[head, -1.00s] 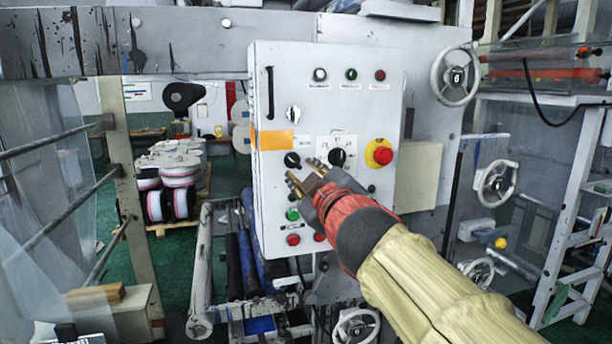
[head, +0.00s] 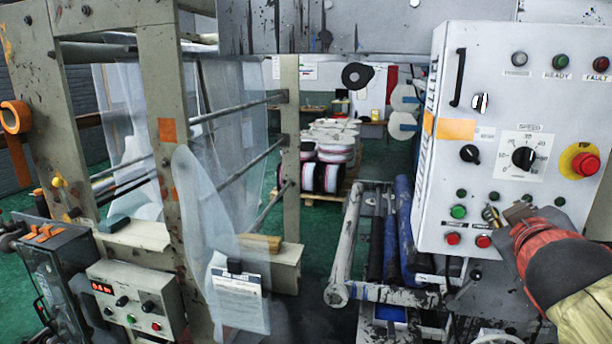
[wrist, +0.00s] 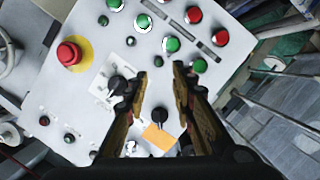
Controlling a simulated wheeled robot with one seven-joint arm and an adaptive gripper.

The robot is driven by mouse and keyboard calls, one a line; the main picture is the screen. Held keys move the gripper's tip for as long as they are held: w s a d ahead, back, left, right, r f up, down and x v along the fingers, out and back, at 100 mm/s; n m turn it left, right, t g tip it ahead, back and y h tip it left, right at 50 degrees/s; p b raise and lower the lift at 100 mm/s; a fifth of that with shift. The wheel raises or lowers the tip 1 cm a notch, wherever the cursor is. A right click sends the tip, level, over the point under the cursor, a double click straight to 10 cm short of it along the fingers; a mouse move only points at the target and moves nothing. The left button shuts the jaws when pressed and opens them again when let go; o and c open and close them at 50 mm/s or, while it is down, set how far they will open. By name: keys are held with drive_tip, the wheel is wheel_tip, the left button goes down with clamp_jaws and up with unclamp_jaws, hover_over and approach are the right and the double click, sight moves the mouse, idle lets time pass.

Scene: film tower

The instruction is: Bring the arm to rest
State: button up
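My gripper (head: 508,213) is in front of the lower part of the white control panel (head: 425,205) at the right of the head view. In the wrist view my gripper (wrist: 160,75) has its two fingers apart with nothing between them. The panel (wrist: 75,95) fills much of that view, with a black speed knob (wrist: 119,85), a second black knob (wrist: 158,115) and a red emergency stop (wrist: 70,53) on a yellow ring. Whether the fingers touch the panel cannot be told.
A post frame with plastic film (head: 225,140) stands left of centre. A small control box (head: 135,303) with a red display is at lower left. Rollers (head: 345,245) lie beside the panel. Stacked reels (head: 333,150) stand on a pallet behind. Green floor shows between.

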drive_tip(key=s+a+f+m+g+y, duration=0.1)
drive_tip(key=s+a+f+m+g, duration=0.2)
drive_tip(key=f, duration=0.5)
drive_tip(key=s+f+g+y, duration=0.1)
drive_tip(key=s+f+g, duration=0.1)
drive_tip(key=s+f, duration=0.5)
drive_tip(key=s+a+f+g+y+b, duration=0.1)
drive_tip(key=s+a+f, duration=0.3)
drive_tip(key=a+f, duration=0.4)
drive_tip(key=s+a+f+g+y+b, duration=0.2)
drive_tip(key=s+a+f+y, duration=0.2)
drive_tip(key=a+f, duration=0.4)
drive_tip(key=shift+f, duration=0.15)
drive_tip(key=shift+s, duration=0.1)
